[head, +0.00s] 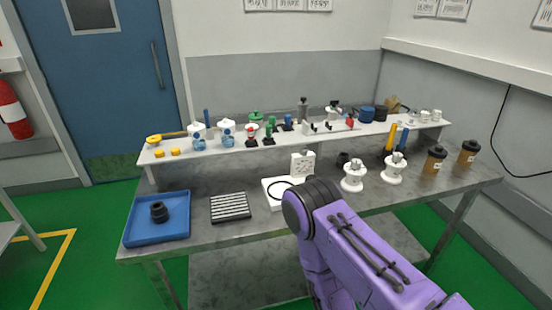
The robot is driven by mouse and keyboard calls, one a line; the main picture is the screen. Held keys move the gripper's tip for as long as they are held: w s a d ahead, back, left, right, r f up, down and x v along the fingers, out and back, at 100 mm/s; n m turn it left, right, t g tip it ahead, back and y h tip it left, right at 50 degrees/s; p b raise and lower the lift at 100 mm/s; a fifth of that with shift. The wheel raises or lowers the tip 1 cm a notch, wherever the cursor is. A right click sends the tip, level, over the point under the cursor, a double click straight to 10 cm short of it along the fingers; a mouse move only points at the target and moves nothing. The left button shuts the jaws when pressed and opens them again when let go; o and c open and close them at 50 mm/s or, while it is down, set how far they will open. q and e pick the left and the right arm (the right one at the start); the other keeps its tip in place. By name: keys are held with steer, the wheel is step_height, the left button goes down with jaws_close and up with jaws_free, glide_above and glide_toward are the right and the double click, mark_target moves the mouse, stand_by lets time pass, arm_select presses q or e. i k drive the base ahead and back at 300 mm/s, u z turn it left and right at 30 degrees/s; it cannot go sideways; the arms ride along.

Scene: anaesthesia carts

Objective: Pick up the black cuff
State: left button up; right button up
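A small black stepped round piece, which looks like the black cuff (158,211), sits upright in the blue tray (135,237) at the left end of the table. Another small dark piece (342,159) stands near the middle of the table, behind my arm; I cannot tell its exact shape. My purple arm reaches in from the lower right and its rounded joint covers part of the table's front middle. Neither gripper shows in the head view.
A black ribbed mat (230,207) and a white device with a black loop (283,191) lie right of the tray. A raised white shelf (280,141) with many small parts runs behind.

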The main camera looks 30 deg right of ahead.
mark_target(343, 159)
steer(key=u, duration=0.2)
steer(key=k, duration=1)
steer(key=z, duration=1.75)
steer(key=i, duration=0.8)
steer(key=z, duration=0.05)
